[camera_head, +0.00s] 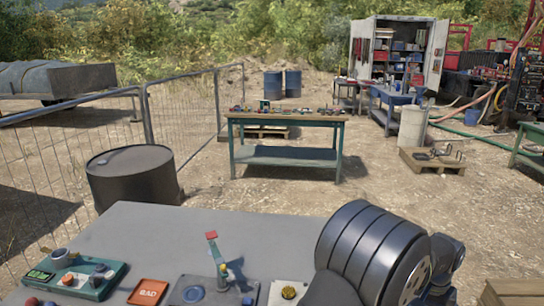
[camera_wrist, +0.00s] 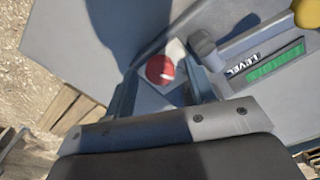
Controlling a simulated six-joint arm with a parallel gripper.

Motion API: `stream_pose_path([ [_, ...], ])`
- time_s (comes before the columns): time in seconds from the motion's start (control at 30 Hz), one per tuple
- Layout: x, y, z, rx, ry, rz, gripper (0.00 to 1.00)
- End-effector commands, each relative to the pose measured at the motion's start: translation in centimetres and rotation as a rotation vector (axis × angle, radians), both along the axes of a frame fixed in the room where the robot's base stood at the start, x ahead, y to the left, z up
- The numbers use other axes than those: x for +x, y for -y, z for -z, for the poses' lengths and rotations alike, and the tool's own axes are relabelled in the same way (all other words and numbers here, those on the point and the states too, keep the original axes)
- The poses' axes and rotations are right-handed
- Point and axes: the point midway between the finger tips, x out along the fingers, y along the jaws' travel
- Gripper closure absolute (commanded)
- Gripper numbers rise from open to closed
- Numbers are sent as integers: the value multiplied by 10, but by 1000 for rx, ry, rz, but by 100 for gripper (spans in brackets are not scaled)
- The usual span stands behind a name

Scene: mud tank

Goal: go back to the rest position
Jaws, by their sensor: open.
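My gripper (camera_wrist: 162,84) shows in the wrist view with its two fingers apart. A round red cap (camera_wrist: 160,69) with a pale part beside it shows between the fingers; I cannot tell whether they touch it. A panel with the word LEVEL and a green display (camera_wrist: 275,64) is to the right of the fingers. In the head view, my gripper does not show; a large dark part of my arm fills the lower right. The grey worktable (camera_head: 150,228) lies below, with a red-tipped lever (camera_head: 216,252) standing on its plate.
A green control box (camera_head: 85,280) with a display and knobs is at the table's left. An orange BAD plate (camera_head: 149,292) lies beside it. A dark barrel (camera_head: 133,176) and a mesh fence (camera_head: 185,110) stand beyond. A green workbench (camera_head: 285,118) is farther back.

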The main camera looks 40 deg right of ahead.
Motion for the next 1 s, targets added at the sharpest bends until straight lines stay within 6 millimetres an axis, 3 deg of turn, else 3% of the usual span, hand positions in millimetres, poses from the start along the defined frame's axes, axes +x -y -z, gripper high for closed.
stream_pose_path([
  [0.43, 0, 0, 0, -1, -1, 349, 49],
  [0.7, 0, 0, -26, -1, -1, 351, 49],
  [1.0, 0, 0, -28, -1, -1, 350, 49],
])
